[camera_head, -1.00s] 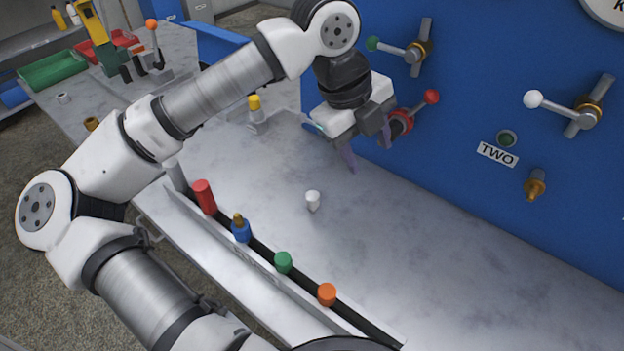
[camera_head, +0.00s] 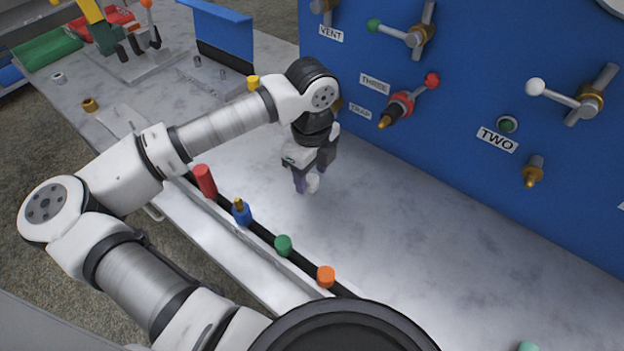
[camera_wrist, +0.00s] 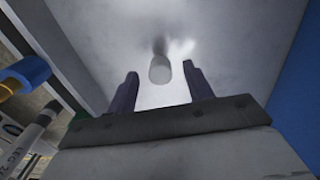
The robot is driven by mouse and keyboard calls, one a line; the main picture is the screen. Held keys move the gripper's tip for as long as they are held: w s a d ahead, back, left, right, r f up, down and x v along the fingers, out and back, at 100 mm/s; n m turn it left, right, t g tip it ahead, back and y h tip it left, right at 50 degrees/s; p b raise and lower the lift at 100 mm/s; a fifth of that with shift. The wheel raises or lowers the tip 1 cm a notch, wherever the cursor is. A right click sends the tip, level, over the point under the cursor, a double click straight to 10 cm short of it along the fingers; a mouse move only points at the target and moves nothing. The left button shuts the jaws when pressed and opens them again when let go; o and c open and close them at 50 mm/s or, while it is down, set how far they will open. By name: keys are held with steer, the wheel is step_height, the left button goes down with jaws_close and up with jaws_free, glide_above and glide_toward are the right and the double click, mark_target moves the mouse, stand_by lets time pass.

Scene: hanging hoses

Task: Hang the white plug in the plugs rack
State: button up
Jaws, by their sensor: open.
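The white plug (camera_head: 314,182) stands on the grey bench top, partly hidden by my gripper in the head view. My gripper (camera_head: 306,186) points down over it, with its dark fingers open. In the wrist view the plug (camera_wrist: 160,70) shows as a pale round shape between the two spread fingers, apart from both. The plugs rack (camera_head: 245,267) runs along the front edge of the bench. It holds a red plug (camera_head: 204,181), a blue plug (camera_head: 241,212), a green plug (camera_head: 283,245) and an orange plug (camera_head: 326,276) in a dark slot.
A blue wall panel (camera_head: 455,150) with valves and fittings rises behind the bench. A yellow-capped item (camera_head: 253,83) is near my arm at the back. The bench top (camera_head: 400,250) right of my gripper is largely clear.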

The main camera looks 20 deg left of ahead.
mark_target(312, 178)
steer(key=shift+f+p, duration=0.45)
steer(key=shift+f, duration=1.45)
jaws_close()
steer(key=shift+r, duration=0.1)
step_height(312, 178, up, 20)
steer(key=b, duration=0.3)
steer(key=shift+s, duration=0.1)
